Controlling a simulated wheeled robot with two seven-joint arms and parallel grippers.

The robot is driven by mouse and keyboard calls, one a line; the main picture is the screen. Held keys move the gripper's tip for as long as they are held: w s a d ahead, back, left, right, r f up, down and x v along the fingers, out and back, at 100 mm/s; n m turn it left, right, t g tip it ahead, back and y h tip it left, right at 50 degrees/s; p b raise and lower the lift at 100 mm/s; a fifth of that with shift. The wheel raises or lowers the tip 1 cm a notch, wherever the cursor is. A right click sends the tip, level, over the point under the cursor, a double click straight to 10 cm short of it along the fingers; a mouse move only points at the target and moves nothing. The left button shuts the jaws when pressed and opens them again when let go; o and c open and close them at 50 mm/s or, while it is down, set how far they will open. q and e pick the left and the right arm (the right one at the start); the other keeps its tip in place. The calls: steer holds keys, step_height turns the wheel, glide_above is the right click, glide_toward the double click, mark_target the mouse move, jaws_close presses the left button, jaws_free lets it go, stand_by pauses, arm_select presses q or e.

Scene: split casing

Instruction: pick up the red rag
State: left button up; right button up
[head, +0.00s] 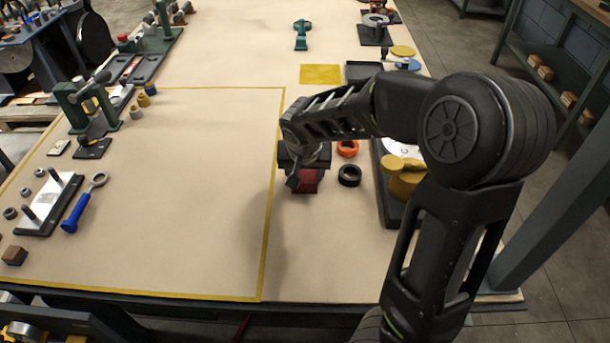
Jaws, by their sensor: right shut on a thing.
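The red rag (307,183) is a small dark red piece below my right gripper (295,181), right of the yellow outline on the table. My right gripper points down and is shut on the rag. The wrist and fingers hide part of the rag, and I cannot tell whether it still touches the table. My left gripper is not in view.
An orange ring (347,149) and a black ring (350,175) lie just right of the rag. A dark tray (391,212) with yellow parts stands further right. A blue-handled tool (82,208) lies at left. The outlined middle of the table (190,190) is clear.

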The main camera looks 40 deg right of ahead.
mark_target(305, 173)
steer(key=c, duration=0.8)
steer(key=shift+o, duration=0.2)
step_height(305, 173, up, 10)
stand_by(0.5)
